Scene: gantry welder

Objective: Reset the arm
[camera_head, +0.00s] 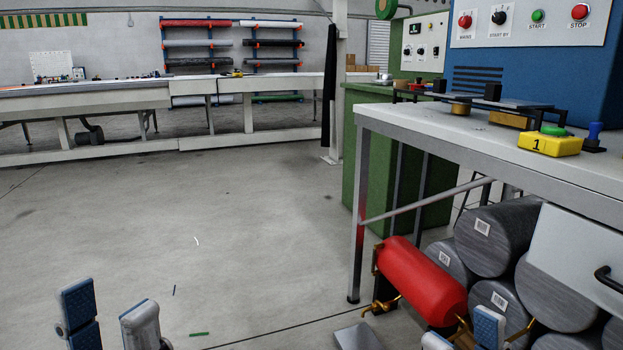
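My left gripper (107,299) shows at the bottom left, its two blue-and-grey fingers standing apart with bare floor between them. It is open and empty, and the arm behind it is out of the frame. My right gripper (463,328) shows only in part at the bottom right edge, in front of the red cylinder (422,280) in the picture.
A white-topped table (470,133) stands at the right with a blue machine (530,70) and a yellow button box (550,143). Grey rolls (498,235) are stacked under it. A long bench (110,97) runs along the back. The floor (200,215) at centre-left is mostly clear.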

